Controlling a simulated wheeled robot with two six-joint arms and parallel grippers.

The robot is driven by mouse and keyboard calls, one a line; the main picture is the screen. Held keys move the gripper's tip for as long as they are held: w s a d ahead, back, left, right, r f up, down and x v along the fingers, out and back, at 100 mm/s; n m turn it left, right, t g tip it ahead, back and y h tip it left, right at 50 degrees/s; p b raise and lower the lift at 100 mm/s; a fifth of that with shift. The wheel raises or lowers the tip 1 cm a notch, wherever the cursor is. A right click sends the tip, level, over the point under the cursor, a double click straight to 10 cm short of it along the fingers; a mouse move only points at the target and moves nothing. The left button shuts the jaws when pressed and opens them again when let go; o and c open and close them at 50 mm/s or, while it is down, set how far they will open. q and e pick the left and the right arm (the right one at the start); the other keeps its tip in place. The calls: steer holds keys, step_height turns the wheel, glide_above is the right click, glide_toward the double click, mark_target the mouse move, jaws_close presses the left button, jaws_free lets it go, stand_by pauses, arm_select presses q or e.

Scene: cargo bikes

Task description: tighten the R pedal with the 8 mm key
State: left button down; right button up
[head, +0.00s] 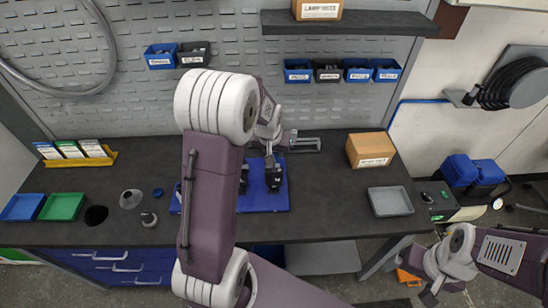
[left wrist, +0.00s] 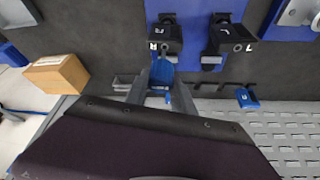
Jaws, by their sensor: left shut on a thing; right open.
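The R pedal (left wrist: 167,40) is a black block marked R, on a blue board (left wrist: 195,70) with the L pedal (left wrist: 230,38) beside it. In the head view the R pedal (head: 273,179) is the right one on the board (head: 262,203). My left gripper (left wrist: 161,82) is shut on a blue-handled thing (left wrist: 162,70), apparently a key; its size marking is unreadable. It is close to the R pedal, on the rack side; contact cannot be told. In the head view my left gripper (head: 273,150) is partly hidden by my arm. My right gripper (head: 430,296) is open, low at right.
A grey rack (head: 306,144) stands behind the board. Another blue piece (left wrist: 246,98) lies by the rack in the wrist view. A cardboard box (head: 370,150) and grey tray (head: 390,201) are at right. Green (head: 62,207) and blue trays (head: 22,207) are at left.

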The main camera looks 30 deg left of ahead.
arm_select(q)
steer(key=shift+f+b, duration=0.45)
steer(key=shift+f, duration=0.1)
stand_by(0.4)
steer(key=c, duration=1.6)
jaws_free()
jaws_close()
